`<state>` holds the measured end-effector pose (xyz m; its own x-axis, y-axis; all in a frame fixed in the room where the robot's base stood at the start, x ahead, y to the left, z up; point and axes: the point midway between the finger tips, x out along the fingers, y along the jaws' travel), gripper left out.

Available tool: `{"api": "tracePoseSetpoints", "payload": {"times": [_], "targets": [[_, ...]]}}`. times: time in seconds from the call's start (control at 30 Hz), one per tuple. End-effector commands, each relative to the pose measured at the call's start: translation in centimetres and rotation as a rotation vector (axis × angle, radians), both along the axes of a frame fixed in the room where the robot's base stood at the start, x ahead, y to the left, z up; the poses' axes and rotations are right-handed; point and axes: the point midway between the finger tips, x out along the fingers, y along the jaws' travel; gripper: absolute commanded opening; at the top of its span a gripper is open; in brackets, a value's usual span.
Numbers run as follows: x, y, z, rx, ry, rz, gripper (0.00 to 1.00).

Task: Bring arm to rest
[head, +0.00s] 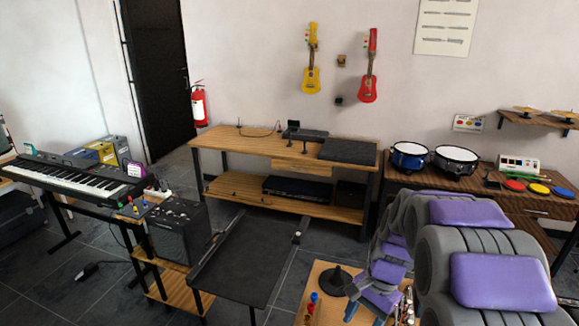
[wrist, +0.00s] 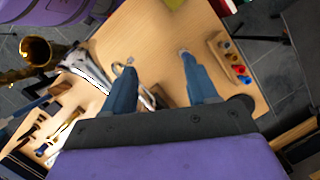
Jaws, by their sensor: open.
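My arm, grey with purple pads, curves down at the lower right of the head view. In the wrist view my gripper (wrist: 157,62) has two blue fingers spread apart with nothing between them. The fingers point over a light wooden tabletop (wrist: 150,35). A metal ring-like part lies by the left fingertip; I cannot tell whether they touch.
A wooden block with coloured pegs (wrist: 230,60) stands right of the fingers. A brass instrument (wrist: 38,50) is at left. A workbench (head: 240,146), drums (head: 410,156), a keyboard (head: 75,180), an amplifier (head: 180,232) and a black platform (head: 240,265) stand around. Some grey floor is clear.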

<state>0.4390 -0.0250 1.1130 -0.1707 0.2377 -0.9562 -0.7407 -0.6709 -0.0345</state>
Motion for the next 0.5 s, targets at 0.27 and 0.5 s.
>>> {"api": "tracePoseSetpoints", "payload": {"times": [0.27,0.5], "targets": [[-7.9,1.8,4.1,-0.031,-0.048,0.243,0.58],[-14.9,2.7,6.0,-0.053,-0.079,0.457,0.58]]}}
